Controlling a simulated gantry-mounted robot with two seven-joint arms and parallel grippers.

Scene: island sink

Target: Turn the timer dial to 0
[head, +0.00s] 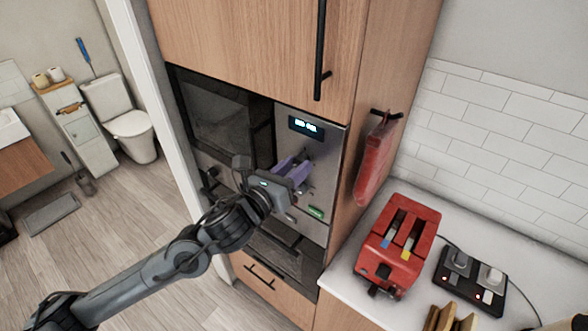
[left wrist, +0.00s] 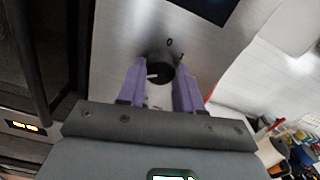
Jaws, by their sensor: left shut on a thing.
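The timer dial (left wrist: 160,72) is a round black knob on the steel oven panel, with a "0" mark printed above it and a pale mark on its left side. My left gripper (left wrist: 159,80) has its purple fingers on either side of the dial and is shut on it. In the head view my left gripper (head: 293,167) reaches the panel (head: 322,165) below the lit display (head: 306,127); the dial is largely hidden there by the fingers. The exact dial setting is hard to read. My right gripper is not in view.
A green button (head: 316,212) sits lower on the panel, near other controls. The black microwave door (head: 225,115) is left of it. A red oven mitt (head: 373,160) hangs right of the panel.

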